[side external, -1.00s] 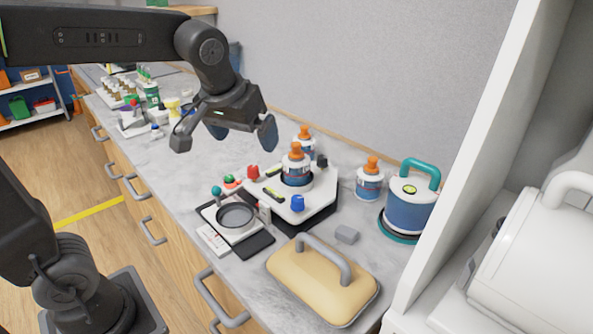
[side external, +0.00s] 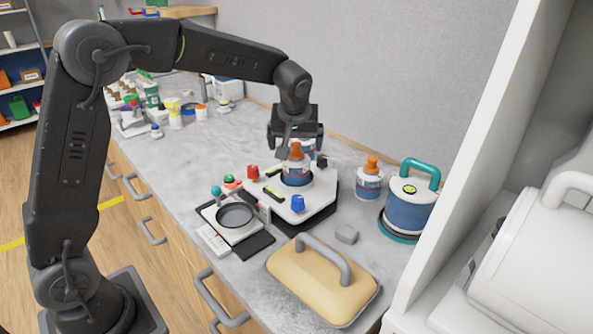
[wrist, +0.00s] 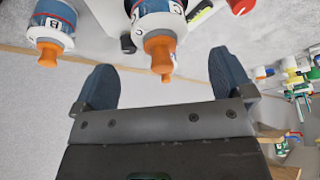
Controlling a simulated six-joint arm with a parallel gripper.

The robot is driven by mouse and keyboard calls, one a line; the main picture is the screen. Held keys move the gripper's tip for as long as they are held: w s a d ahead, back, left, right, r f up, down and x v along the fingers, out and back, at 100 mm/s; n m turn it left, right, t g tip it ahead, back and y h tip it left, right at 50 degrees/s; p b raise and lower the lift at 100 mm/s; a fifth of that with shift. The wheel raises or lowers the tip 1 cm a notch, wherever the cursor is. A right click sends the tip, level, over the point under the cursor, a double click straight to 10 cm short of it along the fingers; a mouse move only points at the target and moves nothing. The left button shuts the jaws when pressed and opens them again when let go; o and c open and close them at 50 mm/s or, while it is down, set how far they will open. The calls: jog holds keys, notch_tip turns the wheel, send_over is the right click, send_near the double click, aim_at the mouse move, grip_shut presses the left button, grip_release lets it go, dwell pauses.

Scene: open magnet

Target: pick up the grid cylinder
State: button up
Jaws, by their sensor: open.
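I cannot tell which item is the grid cylinder; no grid pattern is readable. Three white-and-blue cylindrical bottles with orange tops are candidates. One bottle (side external: 297,174) stands upright in the hexagonal stand. A third, lettered B (wrist: 52,22), stands to the right on the counter (side external: 369,184). My gripper (side external: 295,143) is open, pointing down over the stand's back side. In the wrist view, the C bottle's orange top lies between and just beyond my open fingers (wrist: 165,82), with no contact visible.
The hexagonal white stand (side external: 322,205) carries red, blue and black knobs. A teal-handled blue canister (side external: 410,210) stands right. The wall is close behind.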

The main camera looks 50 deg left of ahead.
aim_at(296, 152)
jog(key=shift+x, duration=3.15)
jog(key=shift+d, duration=0.1)
jog(key=c, duration=1.1)
jog(key=shift+c, duration=0.4)
jog(key=shift+r, duration=0.2)
